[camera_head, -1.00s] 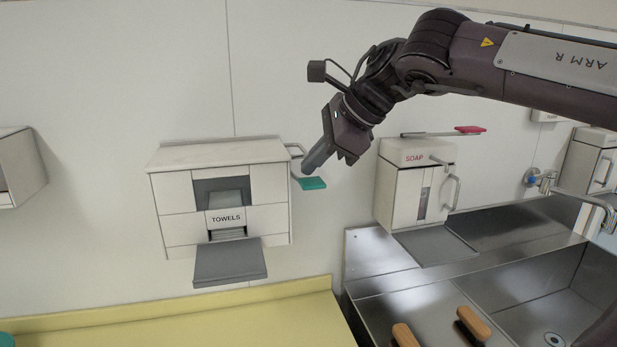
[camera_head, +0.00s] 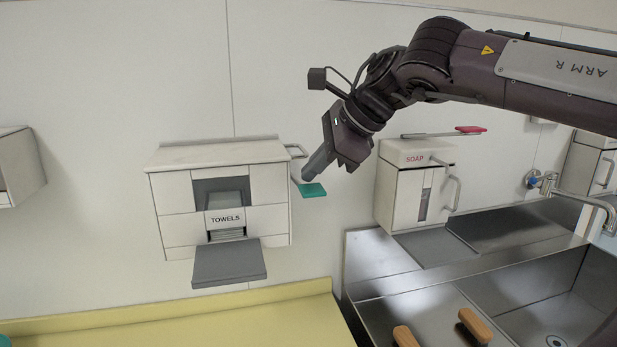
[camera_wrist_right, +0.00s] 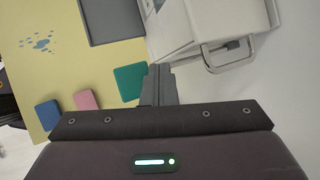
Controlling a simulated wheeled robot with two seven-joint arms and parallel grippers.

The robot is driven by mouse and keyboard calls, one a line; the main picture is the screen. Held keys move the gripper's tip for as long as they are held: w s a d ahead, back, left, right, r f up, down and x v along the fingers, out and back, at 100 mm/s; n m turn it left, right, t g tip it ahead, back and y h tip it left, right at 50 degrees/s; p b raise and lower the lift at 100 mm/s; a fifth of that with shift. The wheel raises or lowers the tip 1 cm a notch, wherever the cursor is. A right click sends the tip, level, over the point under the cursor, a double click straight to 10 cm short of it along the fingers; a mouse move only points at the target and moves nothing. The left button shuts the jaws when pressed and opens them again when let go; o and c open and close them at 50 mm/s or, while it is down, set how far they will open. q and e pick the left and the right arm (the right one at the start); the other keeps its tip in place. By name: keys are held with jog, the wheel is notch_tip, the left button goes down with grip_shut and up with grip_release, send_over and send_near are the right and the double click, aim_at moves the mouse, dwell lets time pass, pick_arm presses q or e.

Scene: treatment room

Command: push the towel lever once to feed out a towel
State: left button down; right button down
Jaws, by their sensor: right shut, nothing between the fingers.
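The white towel dispenser (camera_head: 270,186), labelled TOWELS, hangs on the wall with a grey tray (camera_head: 229,264) below its slot. Its lever ends in a green paddle (camera_head: 313,190) at the right side; the paddle also shows in the right wrist view (camera_wrist_right: 130,82). My right gripper (camera_head: 307,175) is shut and empty, pointing down and left, its tips at or just above the paddle. I cannot tell whether they touch it. In the right wrist view the fingers (camera_wrist_right: 158,85) lie beside the green paddle. My left gripper is not in view.
A soap dispenser (camera_head: 408,197) with a red-ended lever (camera_head: 470,129) hangs to the right, above a steel sink (camera_head: 420,310) with brushes. A yellow counter (camera_head: 220,325) lies below the towel dispenser.

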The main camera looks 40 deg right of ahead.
jog(key=shift+f, duration=0.25)
jog(key=shift+r, duration=0.1)
dwell(0.6)
jog(key=shift+w+d+r+p, duration=0.1)
jog(key=shift+w+r+p, duration=0.05)
jog(key=shift+r+p, duration=1.25)
jog(key=shift+r, duration=0.1)
jog(key=r+p, duration=0.4)
jog(key=shift+w+d+r, duration=0.2)
jog(key=shift+w+r, duration=0.1)
jog(key=shift+r, duration=0.1)
jog(key=shift+f, duration=0.1)
